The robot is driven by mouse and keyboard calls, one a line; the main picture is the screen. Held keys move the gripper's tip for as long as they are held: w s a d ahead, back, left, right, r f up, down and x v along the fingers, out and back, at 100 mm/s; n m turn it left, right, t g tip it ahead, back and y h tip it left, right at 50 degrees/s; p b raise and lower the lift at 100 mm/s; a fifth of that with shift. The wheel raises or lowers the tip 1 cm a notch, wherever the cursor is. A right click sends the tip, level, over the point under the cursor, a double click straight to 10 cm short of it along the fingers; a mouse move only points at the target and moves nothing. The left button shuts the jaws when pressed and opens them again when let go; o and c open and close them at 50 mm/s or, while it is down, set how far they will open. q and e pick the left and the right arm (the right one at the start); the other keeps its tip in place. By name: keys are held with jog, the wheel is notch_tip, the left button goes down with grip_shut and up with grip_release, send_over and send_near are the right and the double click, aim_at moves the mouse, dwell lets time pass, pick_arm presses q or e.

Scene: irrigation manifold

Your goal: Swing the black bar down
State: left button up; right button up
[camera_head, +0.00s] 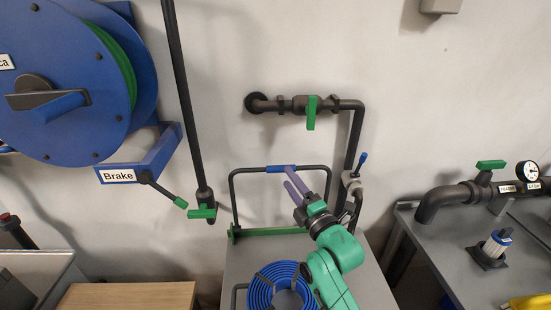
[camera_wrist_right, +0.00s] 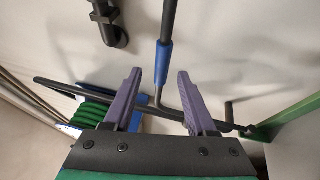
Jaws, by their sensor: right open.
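The black bar (camera_head: 232,195) is an upright bent frame over a grey cart top, with a blue sleeve (camera_head: 279,169) on its top crosspiece. A green strip (camera_head: 270,231) runs along its foot. My right gripper (camera_head: 289,178) is open, with its purple fingers close to the right part of the sleeve. In the right wrist view the blue sleeve (camera_wrist_right: 164,60) shows between and beyond the spread fingertips (camera_wrist_right: 160,84) of the right gripper; I cannot tell whether they touch it. My left gripper is in neither view.
A blue hose coil (camera_head: 271,290) lies on the cart top (camera_head: 238,264) below my right arm. Wall pipes with a green valve handle (camera_head: 311,113) stand behind. A blue reel (camera_head: 65,95) with a brake lever is at left, a bench with a gauge (camera_head: 528,172) at right.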

aim_at(279, 167)
jog(key=p+x, duration=0.1)
jog(key=x, duration=0.7)
jog(key=shift+w+a+f, duration=0.1)
jog(key=shift+w+a, duration=0.1)
jog(key=shift+w, duration=0.2)
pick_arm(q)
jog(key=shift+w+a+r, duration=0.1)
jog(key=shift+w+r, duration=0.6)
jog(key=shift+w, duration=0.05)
pick_arm(e)
jog(key=shift+c, duration=0.4)
grip_shut()
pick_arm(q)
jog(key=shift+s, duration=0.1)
